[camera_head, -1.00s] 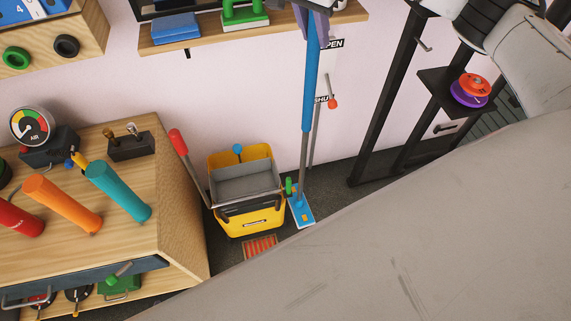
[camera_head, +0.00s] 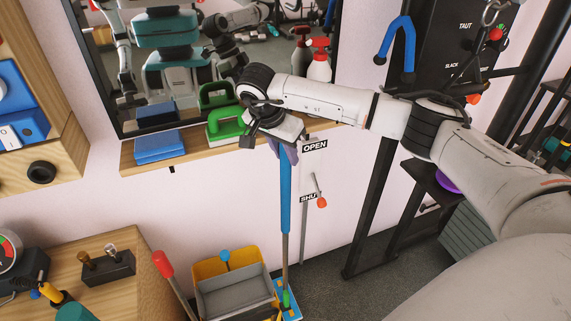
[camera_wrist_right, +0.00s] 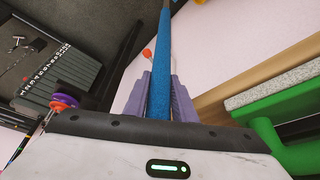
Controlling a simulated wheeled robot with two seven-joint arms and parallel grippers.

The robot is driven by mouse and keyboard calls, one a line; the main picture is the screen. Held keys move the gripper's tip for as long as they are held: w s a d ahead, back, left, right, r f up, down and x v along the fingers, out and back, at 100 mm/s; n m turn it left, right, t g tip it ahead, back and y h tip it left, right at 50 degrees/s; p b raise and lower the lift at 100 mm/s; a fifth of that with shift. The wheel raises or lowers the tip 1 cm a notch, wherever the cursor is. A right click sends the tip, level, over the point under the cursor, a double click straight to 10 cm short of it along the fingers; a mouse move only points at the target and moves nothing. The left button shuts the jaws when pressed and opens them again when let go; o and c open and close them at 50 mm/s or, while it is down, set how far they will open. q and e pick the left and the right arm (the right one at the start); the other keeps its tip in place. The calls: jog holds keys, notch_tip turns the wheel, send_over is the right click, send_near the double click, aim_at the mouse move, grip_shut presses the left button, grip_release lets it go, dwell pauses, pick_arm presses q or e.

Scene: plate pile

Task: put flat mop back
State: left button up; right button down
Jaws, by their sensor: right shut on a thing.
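The flat mop has a blue grip (camera_head: 286,195) on a grey pole and stands nearly upright against the pale wall. Its blue flat head (camera_head: 291,313) is low down beside the yellow bucket (camera_head: 203,269), partly cut off by the lower picture edge. My right gripper (camera_head: 287,150) is shut on the top of the grip, just in front of the shelf edge. In the right wrist view its purple fingers (camera_wrist_right: 160,97) clasp the blue grip from both sides. My left gripper shows directly in no view.
A wooden shelf (camera_head: 190,149) holds a blue block, a green-handled tool (camera_head: 227,125) and spray bottles (camera_head: 318,62), close to my right gripper. A mirror hangs behind it. A lever with a red knob (camera_head: 321,202) is right of the pole. A black frame (camera_head: 369,215) stands further right.

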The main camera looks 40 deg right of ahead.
aim_at(286, 163)
notch_tip(286, 163, down, 3)
jog(key=shift+r, duration=0.1)
jog(key=shift+f, duration=0.25)
jog(key=c, duration=1.5)
grip_release()
jog(key=shift+o, duration=0.2)
